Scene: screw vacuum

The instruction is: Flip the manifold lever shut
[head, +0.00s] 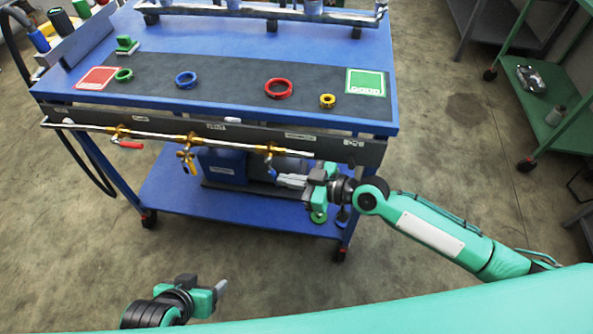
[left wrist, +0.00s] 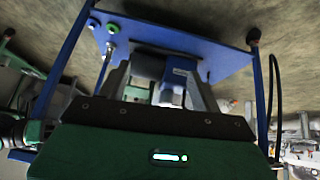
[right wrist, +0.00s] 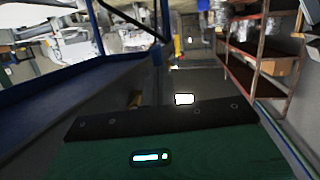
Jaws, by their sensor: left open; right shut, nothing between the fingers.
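The manifold pipe (head: 160,133) runs along the cart's front edge in the head view, with brass valves on it. The left valve has a red lever (head: 130,145) lying roughly along the pipe. The middle valve has a yellow lever (head: 190,162) hanging down. The right valve (head: 268,156) sits near the pipe's right end; its lever is hard to make out. My right gripper (head: 281,180) is shut and empty, its tips pointing left just below and right of that valve; contact cannot be told. My left gripper (head: 224,287) is open and empty, low in front of the cart, well away from the manifold.
The blue cart top (head: 225,45) carries a dark mat with colored rings and red and green cards. A blue pump (head: 222,166) stands on the lower shelf, also seen in the left wrist view (left wrist: 172,78). A black hose hangs at left. Floor before the cart is clear.

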